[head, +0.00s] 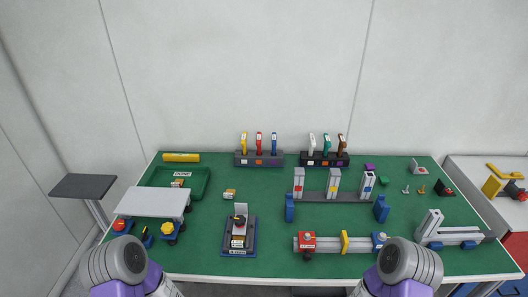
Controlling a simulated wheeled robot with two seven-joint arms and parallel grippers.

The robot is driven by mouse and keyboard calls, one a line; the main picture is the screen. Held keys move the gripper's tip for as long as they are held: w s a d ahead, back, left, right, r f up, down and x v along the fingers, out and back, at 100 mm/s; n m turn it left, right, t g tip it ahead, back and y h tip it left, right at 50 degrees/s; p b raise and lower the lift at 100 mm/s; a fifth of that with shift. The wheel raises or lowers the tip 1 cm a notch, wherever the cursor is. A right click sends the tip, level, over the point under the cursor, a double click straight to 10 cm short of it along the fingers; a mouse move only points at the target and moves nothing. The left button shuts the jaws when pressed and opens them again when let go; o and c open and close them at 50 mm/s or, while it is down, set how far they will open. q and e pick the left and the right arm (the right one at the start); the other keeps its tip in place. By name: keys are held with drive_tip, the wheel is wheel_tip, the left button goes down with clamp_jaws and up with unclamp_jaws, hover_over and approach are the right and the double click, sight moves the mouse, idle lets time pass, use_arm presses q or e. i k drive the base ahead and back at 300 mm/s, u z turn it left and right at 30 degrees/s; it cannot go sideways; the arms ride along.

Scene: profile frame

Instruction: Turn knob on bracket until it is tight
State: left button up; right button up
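A grey profile bar (328,245) lies near the front of the green table. It carries a red bracket (307,242) with a round light top at its left end, a yellow upright piece (344,242) in the middle and a blue bracket (379,241) at its right. A dark knob (308,257) shows below the red bracket. Which knob the task means, and whether it is tight, I cannot tell. Neither gripper's fingers are visible.
A dark fixture (239,249) stands left of the bar. A rack (336,197) with upright profiles stands behind it. A joined profile frame (447,236) lies right. Farther back are a green tray (203,178) and tool holders (259,160). A grey raised platform (153,202) stands left.

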sight(240, 220)
drive_tip(key=z, duration=1.55)
drive_tip(key=k, duration=0.6)
drive_tip(key=u, duration=1.5)
